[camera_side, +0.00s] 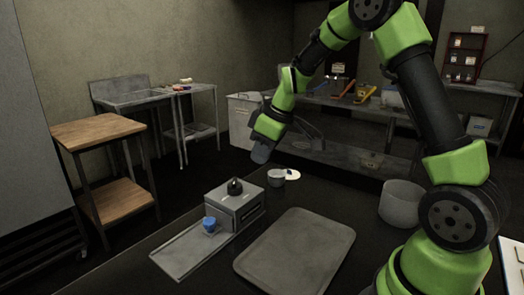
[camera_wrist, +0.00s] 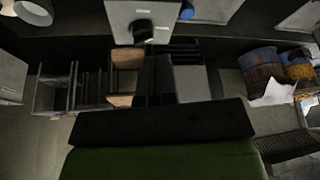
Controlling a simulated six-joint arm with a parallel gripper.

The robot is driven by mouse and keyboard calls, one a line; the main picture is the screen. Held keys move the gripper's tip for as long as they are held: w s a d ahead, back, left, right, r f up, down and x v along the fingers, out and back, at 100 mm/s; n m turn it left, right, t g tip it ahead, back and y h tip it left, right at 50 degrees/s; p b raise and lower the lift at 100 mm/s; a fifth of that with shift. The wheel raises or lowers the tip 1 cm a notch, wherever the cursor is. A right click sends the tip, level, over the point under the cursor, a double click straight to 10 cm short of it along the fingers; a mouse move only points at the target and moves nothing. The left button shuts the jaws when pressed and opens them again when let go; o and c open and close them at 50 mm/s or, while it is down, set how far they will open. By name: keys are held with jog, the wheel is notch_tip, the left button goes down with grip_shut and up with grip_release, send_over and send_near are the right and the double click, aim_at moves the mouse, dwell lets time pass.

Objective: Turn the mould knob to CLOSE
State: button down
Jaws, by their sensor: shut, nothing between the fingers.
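A grey box (camera_side: 236,205) stands on the dark worktop with a black knob (camera_side: 234,187) on its top; I take this as the mould knob. The knob also shows in the wrist view (camera_wrist: 141,31), but its markings are too small to read. A small blue-topped piece (camera_side: 210,224) sits on the flat plate in front of the box; its blue top is at the upper edge of the wrist view (camera_wrist: 187,11). My gripper (camera_side: 260,153) is shut and empty, in the air above and to the right of the box, apart from the knob.
A grey tray (camera_side: 296,250) lies right of the box. A small grey cup (camera_side: 276,178) and a white round piece (camera_side: 292,174) stand behind it. A larger grey pot (camera_side: 401,203) is at the right. A wooden-topped table (camera_side: 98,130) stands at the left, off the worktop.

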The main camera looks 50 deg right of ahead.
jog(key=s+d+f+m+y, duration=0.2)
jog(key=s+d+m, duration=0.1)
jog(key=m, duration=1.2)
jog(key=m+t+y, duration=0.2)
jog(key=m+t, duration=0.1)
jog(key=m, duration=1.4)
send_near(235, 190)
notch_tip(235, 190, down, 4)
jog(key=w+a, duration=0.2)
jog(key=shift+w+f, duration=0.25)
jog(key=shift+w, duration=0.05)
jog(key=shift+w+a, duration=0.35)
jog(key=shift+w, duration=0.05)
